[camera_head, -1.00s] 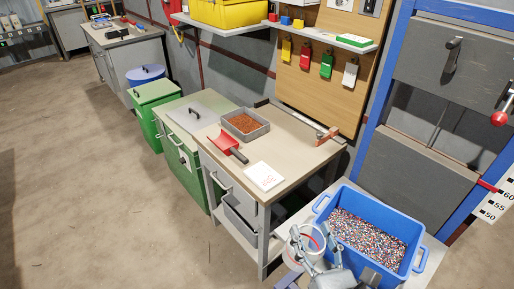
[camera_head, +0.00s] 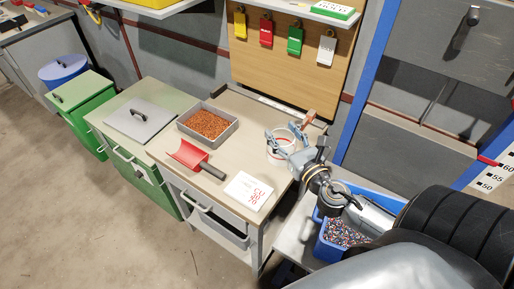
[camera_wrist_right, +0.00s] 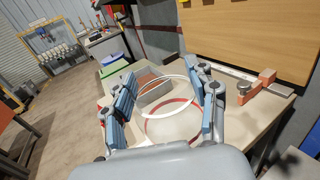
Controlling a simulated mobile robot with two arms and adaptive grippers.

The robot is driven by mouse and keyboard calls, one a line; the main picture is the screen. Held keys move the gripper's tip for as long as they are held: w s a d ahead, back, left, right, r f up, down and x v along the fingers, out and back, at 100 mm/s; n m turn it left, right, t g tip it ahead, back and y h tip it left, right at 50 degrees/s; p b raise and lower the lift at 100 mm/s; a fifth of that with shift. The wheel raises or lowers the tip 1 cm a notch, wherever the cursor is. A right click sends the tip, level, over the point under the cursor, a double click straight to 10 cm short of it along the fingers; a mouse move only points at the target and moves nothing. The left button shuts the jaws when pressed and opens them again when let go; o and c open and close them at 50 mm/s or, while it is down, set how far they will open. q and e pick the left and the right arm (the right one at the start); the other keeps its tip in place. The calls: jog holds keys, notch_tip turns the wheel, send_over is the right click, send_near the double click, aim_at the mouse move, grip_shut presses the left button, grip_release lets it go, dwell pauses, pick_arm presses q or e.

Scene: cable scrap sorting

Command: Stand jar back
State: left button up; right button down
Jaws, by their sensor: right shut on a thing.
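A clear jar with a white rim and a red band (camera_head: 280,150) is over the right end of the workbench (camera_head: 232,107). My right gripper (camera_head: 284,140) is shut on it, with a finger on either side. In the right wrist view the jar (camera_wrist_right: 168,127) is between the two blue-padded fingers (camera_wrist_right: 162,88), its open rim showing and the bench seen through it. It looks roughly upright and empty. I cannot tell whether its base touches the bench top. My left gripper is not in view.
A grey tray of copper granules (camera_head: 208,124), a red scoop (camera_head: 188,156) and a printed card (camera_head: 248,191) lie on the bench. A clamp-like tool (camera_wrist_right: 258,85) lies at its back right. A blue bin of coloured granules (camera_head: 342,236) stands to the right, partly behind my arm.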

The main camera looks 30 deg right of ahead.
aim_at(276, 131)
jog(key=shift+w+d+r, duration=0.15)
jog(key=shift+w, duration=0.6)
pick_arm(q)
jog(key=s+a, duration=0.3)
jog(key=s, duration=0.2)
pick_arm(e)
jog(key=w, duration=0.1)
jog(key=w+f, duration=0.1)
jog(key=w, duration=0.1)
jog(key=w+f, duration=0.1)
jog(key=shift+w+d, duration=0.15)
jog(key=shift+d, duration=0.05)
jog(key=w+f+b, duration=0.2)
jog(key=f, duration=0.1)
jog(key=w+f+b, duration=0.2)
jog(key=w+f, duration=0.1)
jog(key=f, duration=0.1)
jog(key=w+f+b, duration=0.2)
jog(key=w+f, duration=0.1)
jog(key=shift+d+f+b, duration=0.25)
jog(key=shift+f+b, duration=0.05)
jog(key=shift+b, duration=0.1)
jog(key=shift+f, duration=0.1)
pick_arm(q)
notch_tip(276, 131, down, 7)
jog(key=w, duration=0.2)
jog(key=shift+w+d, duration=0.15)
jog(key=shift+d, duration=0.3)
